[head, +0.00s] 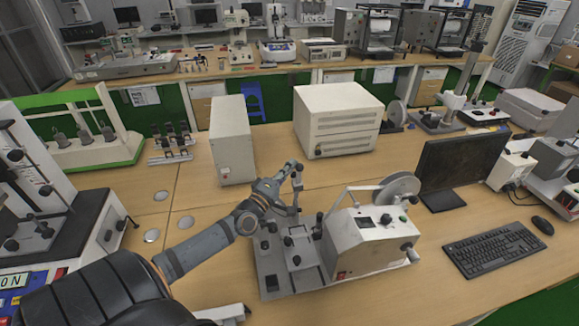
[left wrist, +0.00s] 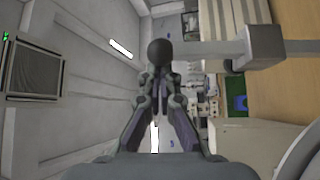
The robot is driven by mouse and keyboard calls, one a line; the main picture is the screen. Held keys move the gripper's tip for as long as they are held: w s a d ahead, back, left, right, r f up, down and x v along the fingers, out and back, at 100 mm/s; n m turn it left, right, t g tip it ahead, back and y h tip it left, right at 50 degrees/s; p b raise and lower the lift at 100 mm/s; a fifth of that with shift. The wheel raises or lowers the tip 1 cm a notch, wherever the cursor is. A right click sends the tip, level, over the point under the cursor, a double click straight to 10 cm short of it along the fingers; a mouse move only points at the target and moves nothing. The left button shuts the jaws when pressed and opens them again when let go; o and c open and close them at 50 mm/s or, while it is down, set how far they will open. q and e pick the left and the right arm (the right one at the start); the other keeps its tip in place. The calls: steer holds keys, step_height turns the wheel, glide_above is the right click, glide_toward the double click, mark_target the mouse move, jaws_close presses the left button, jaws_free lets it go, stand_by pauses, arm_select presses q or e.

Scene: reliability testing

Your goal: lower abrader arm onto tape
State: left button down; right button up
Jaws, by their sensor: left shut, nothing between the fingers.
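The abrader (head: 370,243) is a cream box on a grey base plate with several black knobs, on the wooden bench. My left gripper (head: 291,176) is above the base plate, left of the box, at what looks like the raised abrader arm. In the left wrist view a dark ball knob (left wrist: 160,52) shows just beyond the fingertips, with a grey bar and block (left wrist: 264,45) to its right. My left gripper (left wrist: 158,85) is shut and empty; contact with the knob cannot be told. My right gripper is not in view.
A monitor (head: 460,165), keyboard (head: 497,249) and mouse (head: 543,225) stand to the right. A cream upright box (head: 231,140) and a larger cream box (head: 337,120) stand behind. Other test machines line the left. Bench around the round metal discs (head: 152,236) is clear.

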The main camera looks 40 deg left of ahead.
arm_select(q)
steer(key=shift+f, duration=0.1)
steer(key=s+d+f+m+t+h+b, duration=0.4)
steer(key=s+d+f+m+b, duration=0.5)
steer(key=b, duration=1.1)
steer(key=shift+s+d+f+m+h+b, duration=0.35)
steer(key=shift+s+d+f+h, duration=0.7)
steer(key=shift+d, duration=0.85)
step_height(320, 180, up, 10)
